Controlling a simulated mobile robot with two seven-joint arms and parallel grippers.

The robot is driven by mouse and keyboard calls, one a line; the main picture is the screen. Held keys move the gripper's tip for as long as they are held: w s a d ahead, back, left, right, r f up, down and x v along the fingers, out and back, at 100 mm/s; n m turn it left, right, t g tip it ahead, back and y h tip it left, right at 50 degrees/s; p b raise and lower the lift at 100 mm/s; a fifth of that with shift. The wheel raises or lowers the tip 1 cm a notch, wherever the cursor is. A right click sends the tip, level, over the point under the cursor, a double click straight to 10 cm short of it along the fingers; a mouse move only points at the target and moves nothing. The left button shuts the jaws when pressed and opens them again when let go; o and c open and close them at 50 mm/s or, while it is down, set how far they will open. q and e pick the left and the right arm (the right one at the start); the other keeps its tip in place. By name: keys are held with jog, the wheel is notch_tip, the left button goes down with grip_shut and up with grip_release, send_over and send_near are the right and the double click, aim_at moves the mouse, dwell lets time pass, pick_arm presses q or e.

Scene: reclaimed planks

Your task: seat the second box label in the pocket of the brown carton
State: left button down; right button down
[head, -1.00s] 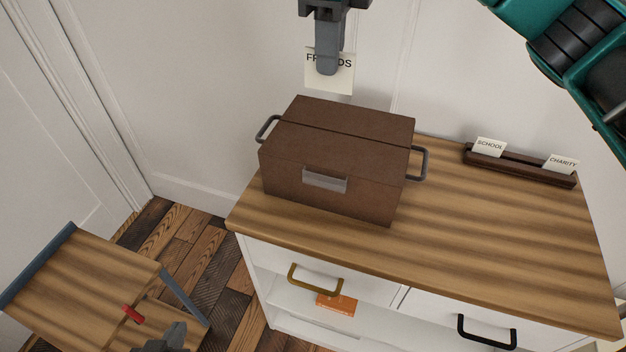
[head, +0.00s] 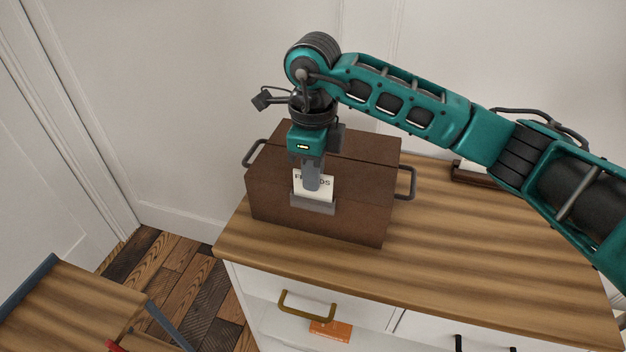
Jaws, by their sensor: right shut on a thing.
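The brown carton (head: 350,220) stands on the wooden top of the cabinet, with a grey handle at each end. Its grey label pocket (head: 325,209) is on the front face. My right gripper (head: 311,184) points down in front of the carton, shut on the cream "FRIENDS" label (head: 327,187), whose middle letters the finger covers. The label is upright, with its lower edge at the pocket's top. I cannot tell whether that edge is inside the pocket or just in front of it. My left gripper is out of view.
The dark label rack (head: 475,175) at the right back is partly hidden by my right arm. A wooden side table (head: 60,305) stands at lower left. An orange box (head: 330,331) lies on the open shelf below.

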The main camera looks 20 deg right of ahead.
notch_tip(320, 180, down, 2)
jog(key=shift+f, duration=0.1)
jog(key=shift+s, duration=0.1)
jog(key=shift+f, duration=0.1)
